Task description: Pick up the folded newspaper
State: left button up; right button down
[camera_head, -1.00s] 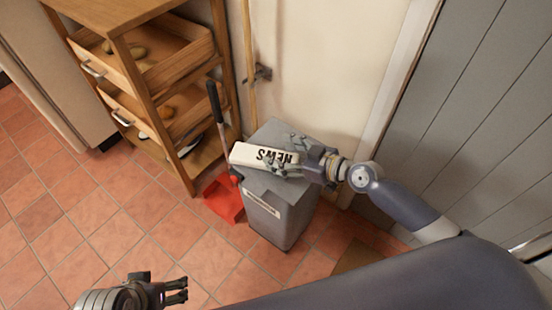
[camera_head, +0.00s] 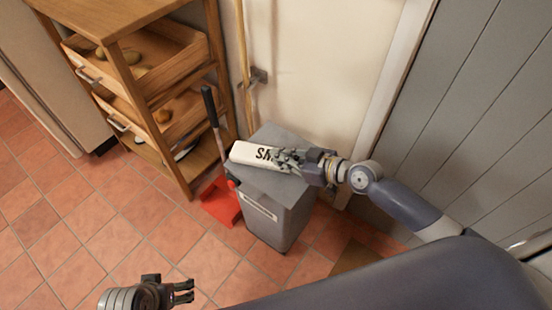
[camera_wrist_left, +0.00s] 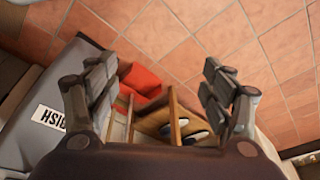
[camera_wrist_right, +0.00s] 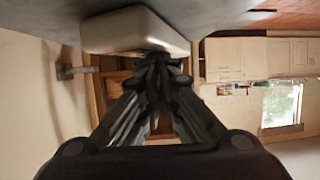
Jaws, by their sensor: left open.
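The folded newspaper (camera_head: 250,152) is a cream roll with black lettering, lying on top of the grey bin (camera_head: 272,183). Its end also shows in the right wrist view (camera_wrist_right: 130,32). My right gripper (camera_head: 283,160) is at the newspaper's right part and hides some of the lettering. In the right wrist view its fingers (camera_wrist_right: 160,65) are drawn together at the newspaper's edge; I cannot tell if they pinch any of it. My left gripper (camera_head: 187,291) is open and empty, low over the floor side; its fingers show apart in the left wrist view (camera_wrist_left: 160,75).
A wooden shelf unit (camera_head: 165,85) with drawers stands left of the bin. A red dustpan (camera_head: 220,202) with an upright handle is beside the bin. A wall with a pale door-like panel is behind and grey boards (camera_head: 480,110) are at right. Tiled floor at left is clear.

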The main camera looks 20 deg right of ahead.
jog(key=a+p, duration=0.1)
jog(key=a, duration=0.1)
jog(key=a+r+p, duration=0.1)
jog(key=a, duration=0.2)
jog(key=shift+w+a+r, duration=0.1)
jog(key=shift+a+r, duration=0.05)
jog(key=shift+r, duration=0.05)
pick_arm(q)
notch_tip(320, 180, down, 13)
jog(key=s+p, duration=0.1)
jog(key=s, duration=0.1)
jog(key=shift+f+g+p, duration=0.2)
jog(key=shift+g+p, duration=0.2)
pick_arm(e)
jog(key=a, duration=1)
jog(key=shift+a+r, duration=0.4)
jog(key=shift+c, duration=2.4)
grip_release()
pick_arm(q)
jog(key=shift+d, duration=0.1)
